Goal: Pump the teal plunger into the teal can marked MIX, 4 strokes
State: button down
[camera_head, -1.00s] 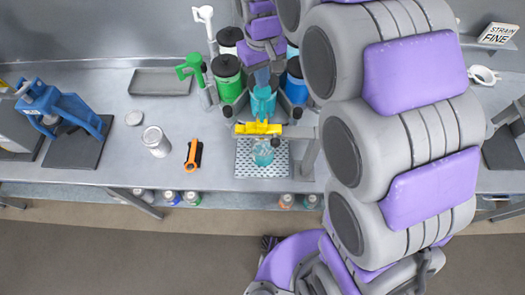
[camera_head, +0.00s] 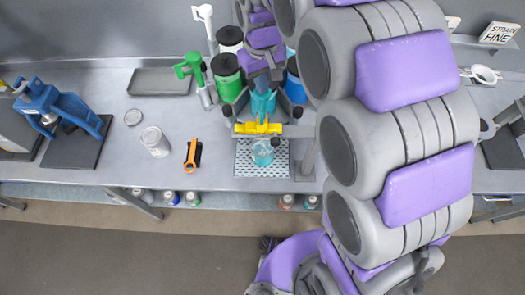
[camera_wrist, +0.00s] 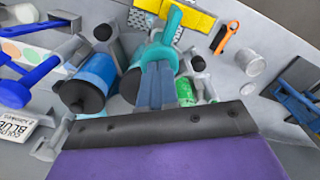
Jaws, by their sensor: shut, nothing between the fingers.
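The teal plunger head (camera_head: 263,102) with its spout is just below my gripper (camera_head: 264,78) in the head view, behind a yellow bar (camera_head: 258,128). It also shows in the wrist view (camera_wrist: 165,48), pointing away from my fingers. My gripper is shut and empty, its blue-grey fingers (camera_wrist: 156,85) side by side against or just over the plunger head; I cannot tell if they touch. A small teal can (camera_head: 262,154) stands on the perforated tray (camera_head: 245,170) below the spout. No MIX marking is readable. My arm hides most of the drum behind.
Green (camera_head: 228,78), white (camera_head: 230,40) and blue (camera_head: 296,85) drums stand close around the plunger. A green pump head (camera_head: 188,66) is to the left. A pale jar (camera_head: 155,142) and an orange-black tool (camera_head: 193,155) lie left of the tray. A blue press (camera_head: 60,108) stands far left.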

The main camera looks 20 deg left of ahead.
jog(key=shift+r, duration=0.15)
jog(key=shift+r+p, duration=0.45)
jog(key=shift+r, duration=0.85)
jog(key=shift+f, duration=0.25)
jog(key=shift+f+b, duration=0.5)
jog(key=shift+f, duration=0.75)
jog(key=shift+r, duration=0.15)
jog(key=shift+r+p, duration=0.45)
jog(key=shift+r, duration=0.9)
notch_tip(320, 180, up, 6)
jog(key=p, duration=0.2)
